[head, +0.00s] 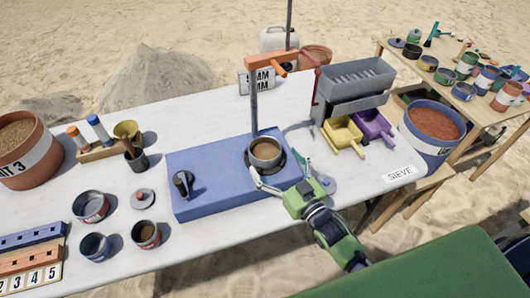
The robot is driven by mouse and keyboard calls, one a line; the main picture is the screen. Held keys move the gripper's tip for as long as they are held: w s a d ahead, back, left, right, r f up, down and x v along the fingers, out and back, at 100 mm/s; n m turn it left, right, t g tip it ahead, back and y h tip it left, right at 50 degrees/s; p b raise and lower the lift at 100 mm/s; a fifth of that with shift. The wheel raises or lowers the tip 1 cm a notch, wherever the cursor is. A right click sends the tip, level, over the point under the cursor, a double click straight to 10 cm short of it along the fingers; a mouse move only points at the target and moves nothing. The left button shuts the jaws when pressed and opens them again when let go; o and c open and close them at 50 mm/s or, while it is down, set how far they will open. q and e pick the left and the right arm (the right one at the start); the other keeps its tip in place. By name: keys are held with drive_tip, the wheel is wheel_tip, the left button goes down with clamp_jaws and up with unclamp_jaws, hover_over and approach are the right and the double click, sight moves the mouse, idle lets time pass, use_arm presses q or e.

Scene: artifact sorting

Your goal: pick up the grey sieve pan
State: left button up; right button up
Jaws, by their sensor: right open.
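A round grey pan (265,153) with brown material inside sits upright on the blue base (210,165), over a dark round plate. It looks like the grey sieve pan. My right gripper (277,167) comes in from the lower right. Its fingers are spread open at the near side of the pan, one to the left and one to the right. I cannot tell whether a finger touches the pan. My left gripper is not in view.
A grey post (254,100) with an orange arm rises just behind the pan. A black knob (183,183) is on the base's left. A grey sieve machine (352,85) with yellow (344,137) and purple (374,125) scoops stands right. Several cups stand left on the white table (190,250).

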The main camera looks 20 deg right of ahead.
sight(258, 138)
drive_tip(key=x, duration=0.6)
drive_tip(key=shift+p, duration=0.3)
drive_tip(key=shift+s, duration=0.1)
drive_tip(key=c, duration=1.4)
